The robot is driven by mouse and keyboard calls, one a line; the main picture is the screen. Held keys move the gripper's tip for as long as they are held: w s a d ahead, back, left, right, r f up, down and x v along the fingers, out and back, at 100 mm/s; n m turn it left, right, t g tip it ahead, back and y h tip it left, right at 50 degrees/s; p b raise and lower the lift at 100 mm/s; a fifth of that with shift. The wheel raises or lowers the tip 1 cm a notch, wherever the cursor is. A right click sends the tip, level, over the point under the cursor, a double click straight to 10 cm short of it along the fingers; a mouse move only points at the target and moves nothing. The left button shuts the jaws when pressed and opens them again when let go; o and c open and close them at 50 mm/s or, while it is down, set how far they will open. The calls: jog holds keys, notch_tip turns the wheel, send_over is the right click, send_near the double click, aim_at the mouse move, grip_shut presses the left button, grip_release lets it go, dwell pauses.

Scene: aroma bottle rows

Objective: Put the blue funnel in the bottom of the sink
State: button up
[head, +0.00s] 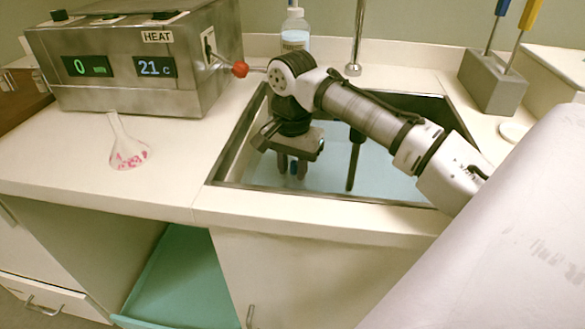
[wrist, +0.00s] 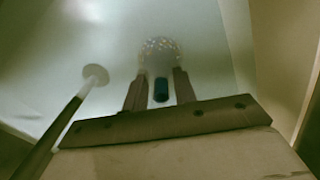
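My gripper (head: 292,171) points down inside the sink basin (head: 330,182). In the wrist view my gripper (wrist: 159,80) has its two fingers apart, with a small dark blue piece (wrist: 160,91) between them. Narrow gaps show on both sides of it, so the fingers look open around it. The same blue piece (head: 293,168) shows between the fingers in the head view. It looks like part of the blue funnel; the rest of its shape is hidden or unclear. I cannot tell whether it touches the sink bottom. A round, speckled, drain-like patch (wrist: 160,50) lies beyond the fingertips.
A dark upright rod (head: 354,160) stands in the sink to the right of my gripper. A heater box (head: 140,60) and a flask with pink grains (head: 127,150) stand on the left counter. A bottle (head: 295,30), faucet (head: 355,45) and tool block (head: 492,80) are behind.

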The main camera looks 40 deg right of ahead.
jog(key=shift+o, duration=0.5)
notch_tip(320, 180, up, 12)
jog(key=p, duration=0.1)
jog(key=shift+r, duration=0.15)
